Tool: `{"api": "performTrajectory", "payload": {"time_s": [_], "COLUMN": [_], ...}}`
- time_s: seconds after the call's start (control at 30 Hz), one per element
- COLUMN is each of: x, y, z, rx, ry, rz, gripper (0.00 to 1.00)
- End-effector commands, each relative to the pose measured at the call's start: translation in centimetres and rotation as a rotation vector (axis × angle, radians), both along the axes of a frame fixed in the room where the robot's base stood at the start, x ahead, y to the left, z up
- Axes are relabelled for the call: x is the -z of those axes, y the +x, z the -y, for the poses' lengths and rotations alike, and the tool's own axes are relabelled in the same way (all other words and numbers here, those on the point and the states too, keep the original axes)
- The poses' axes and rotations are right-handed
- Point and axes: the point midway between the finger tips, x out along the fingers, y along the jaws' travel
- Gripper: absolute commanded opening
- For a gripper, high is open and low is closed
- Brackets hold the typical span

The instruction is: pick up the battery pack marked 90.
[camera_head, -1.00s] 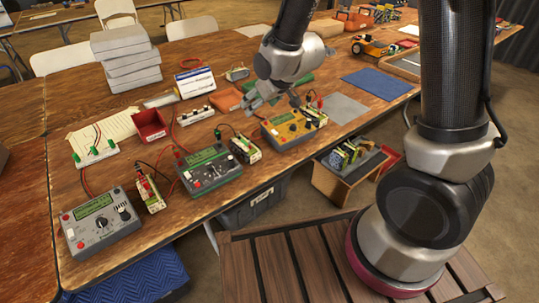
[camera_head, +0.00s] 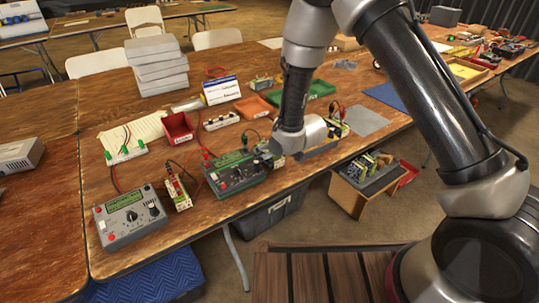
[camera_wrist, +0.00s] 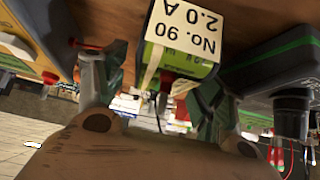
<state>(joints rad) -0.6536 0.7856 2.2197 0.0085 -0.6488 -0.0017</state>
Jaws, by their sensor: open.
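The battery pack marked 90 (camera_wrist: 182,38) shows in the wrist view, its white "NO. 90 2.0 A" label upside down above a green and dark end. My gripper (camera_wrist: 157,92) is open, with one finger on each side of the pack; gaps show beside it, and I cannot tell whether either finger touches. In the head view my gripper (camera_head: 269,154) is low at the table's front, just right of the middle charger (camera_head: 236,172). There, my gripper largely hides the pack.
The middle charger's dark, green-edged case (camera_wrist: 285,72) is close beside the right finger in the wrist view. A yellow charger (camera_wrist: 22,48) is on the other side. Another grey charger (camera_head: 130,217) and a battery pack (camera_head: 178,194) stand left along the table's front. A red bin (camera_head: 178,128) is behind.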

Motion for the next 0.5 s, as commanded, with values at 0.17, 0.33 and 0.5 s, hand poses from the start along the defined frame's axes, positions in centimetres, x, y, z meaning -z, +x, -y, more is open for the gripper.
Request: {"api": "performTrajectory", "payload": {"time_s": [0.17,0.33,0.5], "x": [0.16,0.14,0.13], "y": [0.16,0.16,0.15], "z": [-0.11,-0.09,-0.09], "rx": [0.0,0.0,0.0], "ry": [0.0,0.0,0.0], "rz": [0.0,0.0,0.0], "gripper": [0.7,0.51,0.2]}}
